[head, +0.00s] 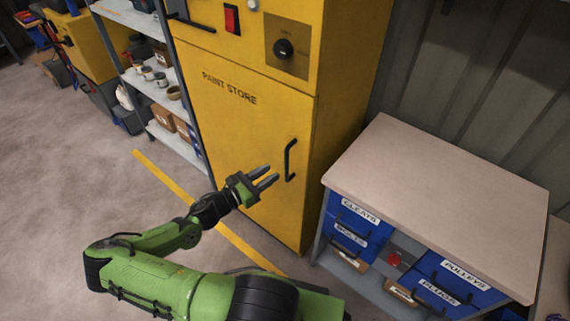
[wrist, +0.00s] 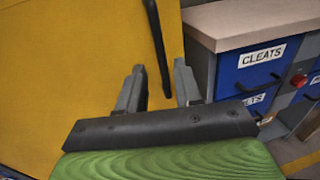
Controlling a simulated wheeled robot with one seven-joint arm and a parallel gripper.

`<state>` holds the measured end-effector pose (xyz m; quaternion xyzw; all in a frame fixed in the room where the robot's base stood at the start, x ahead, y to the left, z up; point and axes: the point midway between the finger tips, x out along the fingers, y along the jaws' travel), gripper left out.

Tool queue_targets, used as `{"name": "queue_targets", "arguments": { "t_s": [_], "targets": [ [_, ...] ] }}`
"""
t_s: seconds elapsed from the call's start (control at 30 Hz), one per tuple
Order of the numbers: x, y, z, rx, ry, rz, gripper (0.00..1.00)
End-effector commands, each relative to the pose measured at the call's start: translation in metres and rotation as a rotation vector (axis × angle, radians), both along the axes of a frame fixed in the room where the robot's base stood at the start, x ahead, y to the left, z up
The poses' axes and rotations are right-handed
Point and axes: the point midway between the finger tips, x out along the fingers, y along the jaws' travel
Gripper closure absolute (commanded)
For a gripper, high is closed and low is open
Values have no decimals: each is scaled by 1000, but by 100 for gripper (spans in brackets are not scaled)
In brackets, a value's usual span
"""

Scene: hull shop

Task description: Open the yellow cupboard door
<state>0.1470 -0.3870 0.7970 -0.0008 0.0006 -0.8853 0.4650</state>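The yellow cupboard door (head: 235,130), lettered "PAINT STORE", is closed in the head view and fills the left of the wrist view (wrist: 70,70). Its black vertical bar handle (head: 290,160) is near the door's right edge. In the wrist view the handle (wrist: 157,45) rises ahead of the space between my fingers. My gripper (head: 268,179) is in front of the door, just left of the handle in the head view. Its two grey fingers are spread apart with nothing between them, as the wrist view also shows (wrist: 160,88). I see no contact with the handle.
A workbench (head: 440,185) with blue drawers labelled "CLEATS" and "PULLEYS" stands close on the right. Shelves (head: 160,95) with cans and boxes stand left of the cupboard. A yellow floor line (head: 240,243) runs before it.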

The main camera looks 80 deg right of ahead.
Motion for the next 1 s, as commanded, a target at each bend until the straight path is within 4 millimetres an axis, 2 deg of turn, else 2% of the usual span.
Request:
{"name": "queue_targets", "arguments": {
  "t_s": [0.1, 0.3, 0.43, 0.67, 0.9, 1.0],
  "targets": [
    [-19, -25, -2, -2, 1, -5, 66],
    [-40, -57, -2, 0, -1, -3, 66],
    [-45, -65, -1, 0, -1, -2, 66],
    [-45, -65, 0, 0, -1, 0, 66],
    [-45, -65, 0, 0, -1, -1, 100],
    [-45, -65, 0, 1, -2, -1, 100]
  ]
}}
